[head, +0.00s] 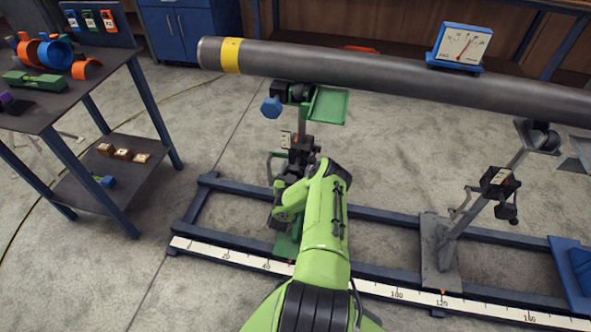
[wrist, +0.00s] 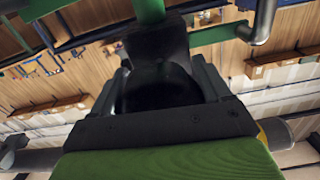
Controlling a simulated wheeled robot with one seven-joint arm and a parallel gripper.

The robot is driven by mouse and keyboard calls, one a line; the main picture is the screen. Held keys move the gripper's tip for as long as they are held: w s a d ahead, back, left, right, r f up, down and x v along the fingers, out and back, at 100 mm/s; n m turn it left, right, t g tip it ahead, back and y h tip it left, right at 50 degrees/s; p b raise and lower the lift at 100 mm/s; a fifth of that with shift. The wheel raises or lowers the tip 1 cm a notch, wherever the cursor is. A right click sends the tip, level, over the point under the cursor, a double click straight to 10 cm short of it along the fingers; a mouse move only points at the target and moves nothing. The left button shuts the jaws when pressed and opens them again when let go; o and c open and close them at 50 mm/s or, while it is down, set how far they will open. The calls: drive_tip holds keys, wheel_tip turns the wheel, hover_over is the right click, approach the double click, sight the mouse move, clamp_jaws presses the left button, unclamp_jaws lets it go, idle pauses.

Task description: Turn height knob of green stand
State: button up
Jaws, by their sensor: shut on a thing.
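The green stand (head: 288,245) stands on the blue floor rail, under the left part of the long grey pipe (head: 330,66). My gripper (head: 292,173) is at the middle of this stand, just below its dark clamp block (head: 303,147). My own green wrist partly hides the contact in the head view. In the wrist view, my gripper (wrist: 160,85) has a dark finger on each side of a black height knob (wrist: 158,50) and is shut on it. A green post (wrist: 150,10) rises behind the knob.
A blue hexagonal knob (head: 271,107) and a green plate (head: 328,105) sit near the stand's top. A grey stand (head: 440,262) holds the pipe at right. A gauge (head: 460,46) rests on the pipe. A side table (head: 100,75) stands at left, with bare floor between.

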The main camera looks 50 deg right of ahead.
drive_tip(key=shift+m, duration=0.3)
drive_tip(key=m+p, duration=0.1)
drive_tip(key=m, duration=0.3)
drive_tip(key=shift+m, duration=0.3)
drive_tip(key=m, duration=0.5)
drive_tip(key=shift+w+a, duration=0.1)
drive_tip(key=shift+w, duration=0.05)
drive_tip(key=m, duration=0.5)
drive_tip(key=shift+r+m, duration=0.1)
drive_tip(key=shift+m, duration=0.3)
drive_tip(key=m, duration=0.5)
drive_tip(key=shift+r+m+b, duration=0.15)
drive_tip(key=shift+m+b, duration=0.15)
drive_tip(key=shift+w, duration=0.1)
drive_tip(key=o, duration=1)
